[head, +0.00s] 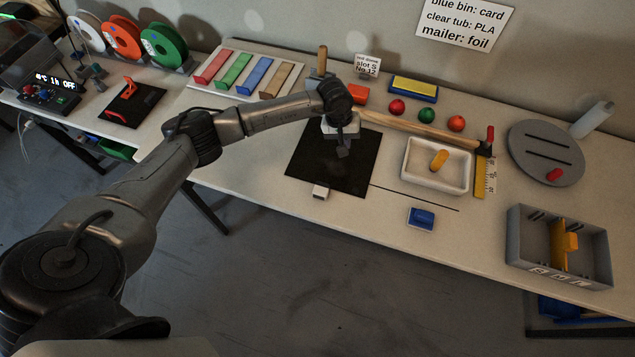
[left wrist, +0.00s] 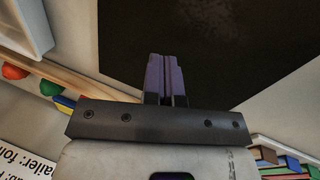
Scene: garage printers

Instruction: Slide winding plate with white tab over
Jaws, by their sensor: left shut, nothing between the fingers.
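The winding plate (head: 325,165) is a flat black square on the table, and a small white tab (head: 320,192) sticks out from its front edge. The plate also fills much of the upper part of the left wrist view (left wrist: 225,40). My left gripper (head: 343,150) points down over the plate's far right part, shut and empty. Its closed fingers show against the black plate in the left wrist view (left wrist: 165,78). I cannot tell whether the fingertips touch the plate. My right gripper is not in view.
A thin dark line (head: 415,198) runs right from the plate across the table. A white tray (head: 405,178) with a yellow piece and a blue block (head: 421,218) stand to the right. A wooden bar (head: 420,131) lies behind the tray. The floor is beyond the front edge.

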